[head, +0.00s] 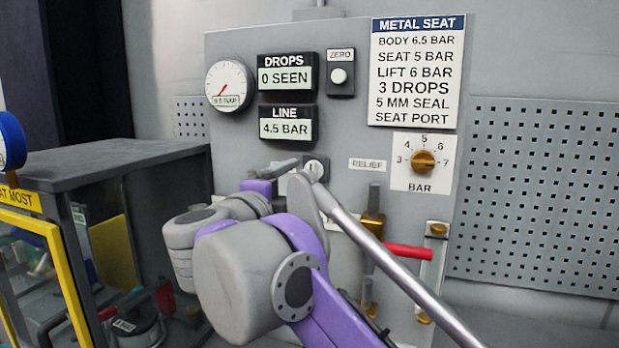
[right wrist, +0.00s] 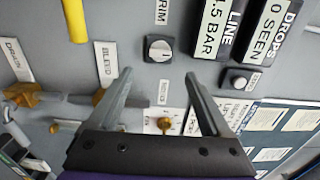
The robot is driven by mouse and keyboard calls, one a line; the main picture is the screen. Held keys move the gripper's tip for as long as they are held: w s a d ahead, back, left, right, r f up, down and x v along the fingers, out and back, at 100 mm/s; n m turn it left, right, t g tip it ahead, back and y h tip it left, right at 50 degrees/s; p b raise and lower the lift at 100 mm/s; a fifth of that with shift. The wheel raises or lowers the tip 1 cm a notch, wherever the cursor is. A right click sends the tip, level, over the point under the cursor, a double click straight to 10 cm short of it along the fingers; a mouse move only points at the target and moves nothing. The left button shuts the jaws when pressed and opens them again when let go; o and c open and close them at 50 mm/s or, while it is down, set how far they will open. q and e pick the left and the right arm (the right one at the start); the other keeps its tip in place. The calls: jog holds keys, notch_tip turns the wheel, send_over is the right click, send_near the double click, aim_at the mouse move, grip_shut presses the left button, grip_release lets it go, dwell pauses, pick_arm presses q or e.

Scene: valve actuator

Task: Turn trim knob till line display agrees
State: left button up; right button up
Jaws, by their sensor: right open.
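The trim knob (right wrist: 160,48) is a pale round dial with a dark marker on a dark square base, beside a TRIM label in the right wrist view. In the head view it is partly hidden by my right arm (head: 317,168). The line display (head: 286,127) reads 4.5 BAR; part of it also shows in the right wrist view (right wrist: 219,30). My right gripper (right wrist: 158,82) is open and empty. The knob lies ahead of the gap between its fingers, apart from them. In the head view, the arm hides much of this gripper. My left gripper is not in view.
A METAL SEAT sign (head: 417,70) lists body 6.5, seat 5 and lift 6 bar. Nearby are the drops display (head: 286,77) reading 0 SEEN, a ZERO button (head: 339,75), a round gauge (head: 229,86) and a brass relief knob (head: 423,161). A red-handled valve (head: 408,251) sits lower right.

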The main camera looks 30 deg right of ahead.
aim_at(310, 173)
jog(key=x, duration=0.9)
jog(key=shift+w, duration=0.1)
jog(key=shift+c, duration=0.3)
grip_shut()
jog(key=shift+n+p, duration=0.3)
jog(key=shift+p, duration=0.05)
jog(key=shift+n+p, duration=0.7)
jog(key=shift+n, duration=0.5)
jog(key=shift+n+p, duration=0.6)
jog(key=shift+n, duration=0.9)
